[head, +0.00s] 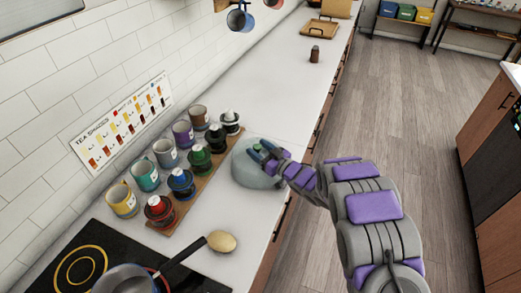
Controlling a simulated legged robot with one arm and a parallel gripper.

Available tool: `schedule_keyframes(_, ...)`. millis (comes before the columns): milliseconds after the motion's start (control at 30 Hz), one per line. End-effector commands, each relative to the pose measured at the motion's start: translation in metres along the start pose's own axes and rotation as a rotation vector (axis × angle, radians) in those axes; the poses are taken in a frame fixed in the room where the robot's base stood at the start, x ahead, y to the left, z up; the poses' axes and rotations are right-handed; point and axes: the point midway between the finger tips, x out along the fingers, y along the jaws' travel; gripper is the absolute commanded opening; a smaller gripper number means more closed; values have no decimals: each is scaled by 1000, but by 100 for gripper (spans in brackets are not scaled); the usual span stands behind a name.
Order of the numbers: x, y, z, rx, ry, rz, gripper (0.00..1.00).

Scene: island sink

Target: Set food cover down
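The food cover (252,172) is a pale, translucent dome at the centre of the head view. It is over the white counter, just right of the wooden board with the jars. My gripper (262,152) is at the top of the dome, where its fingers meet the knob area. The fingers look closed around the top, but the knob itself is mostly hidden by them. I cannot tell whether the dome's rim touches the counter. My purple and grey arm reaches in from the lower right.
Several coloured jars stand on a wooden board (208,190) close to the dome. A black cooktop (75,262) with a pan (128,279) is at the lower left, and a wooden spoon (222,242) lies nearby. The white counter (290,80) is mostly clear beyond, up to a small brown shaker (314,54).

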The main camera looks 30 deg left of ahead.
Motion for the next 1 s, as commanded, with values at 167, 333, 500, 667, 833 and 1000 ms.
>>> schedule_keyframes(167,-2,0,1,2,-1,0,58)
schedule_keyframes(333,-4,1,-3,2,-1,1,58)
schedule_keyframes(500,-31,1,-3,4,-2,3,58)
schedule_keyframes(667,-65,1,-3,5,-3,3,58)
schedule_keyframes(833,-96,2,-4,1,-1,4,58)
schedule_keyframes(1000,-115,0,-2,2,-3,1,58)
